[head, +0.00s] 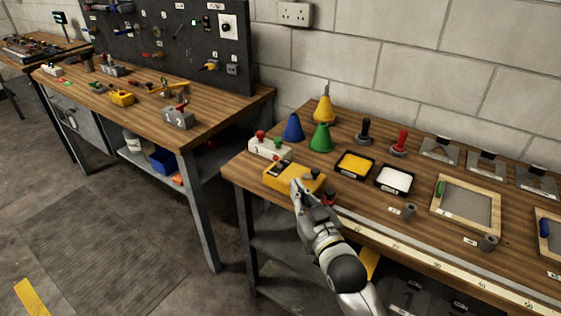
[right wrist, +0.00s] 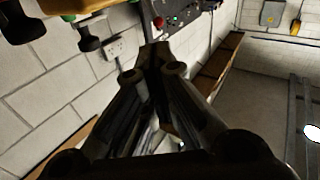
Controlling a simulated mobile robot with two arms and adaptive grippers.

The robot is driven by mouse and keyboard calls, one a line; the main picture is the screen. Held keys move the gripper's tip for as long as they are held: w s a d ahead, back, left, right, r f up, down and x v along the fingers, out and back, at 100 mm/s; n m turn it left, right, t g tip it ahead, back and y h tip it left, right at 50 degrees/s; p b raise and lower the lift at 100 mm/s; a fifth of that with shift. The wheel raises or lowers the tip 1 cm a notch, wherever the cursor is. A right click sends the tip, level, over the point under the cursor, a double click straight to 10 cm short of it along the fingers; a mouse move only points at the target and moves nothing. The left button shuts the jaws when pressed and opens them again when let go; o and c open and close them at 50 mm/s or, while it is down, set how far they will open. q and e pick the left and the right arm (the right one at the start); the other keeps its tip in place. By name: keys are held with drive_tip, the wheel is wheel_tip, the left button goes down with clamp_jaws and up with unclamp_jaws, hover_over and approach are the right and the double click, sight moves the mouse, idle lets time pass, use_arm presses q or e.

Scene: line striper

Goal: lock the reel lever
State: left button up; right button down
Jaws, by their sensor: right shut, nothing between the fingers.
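The yellow case (head: 283,177), which looks like the reel body, lies near the front left corner of the right bench, with dark parts on its top. I cannot make out which part is the lever. My right gripper (head: 299,186) is at the case's front right side and covers part of it; I cannot tell whether it touches. In the right wrist view its fingers (right wrist: 155,55) are together with nothing between them. A yellow surface (right wrist: 85,7), probably the case, shows at the top edge there. My left gripper is out of view.
A white box with red and green knobs (head: 269,149) stands behind the case. A small dark red-topped part (head: 330,197) sits right of my gripper.

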drive_tip(key=p, duration=0.2)
approach(278, 162)
drive_tip(key=w+a+r, duration=0.1)
drive_tip(key=w, duration=0.1)
drive_tip(key=w+r, duration=0.1)
drive_tip(key=w+a+r, duration=0.1)
drive_tip(key=w, duration=0.1)
drive_tip(key=shift+w+a+r, duration=0.2)
drive_tip(key=shift+w+a, duration=0.15)
drive_tip(key=shift+w, duration=0.05)
drive_tip(key=shift+w+d+r+m+p, duration=0.15)
drive_tip(key=shift+m+p, duration=0.15)
drive_tip(key=shift+p, duration=0.2)
drive_tip(key=shift+g, duration=0.3)
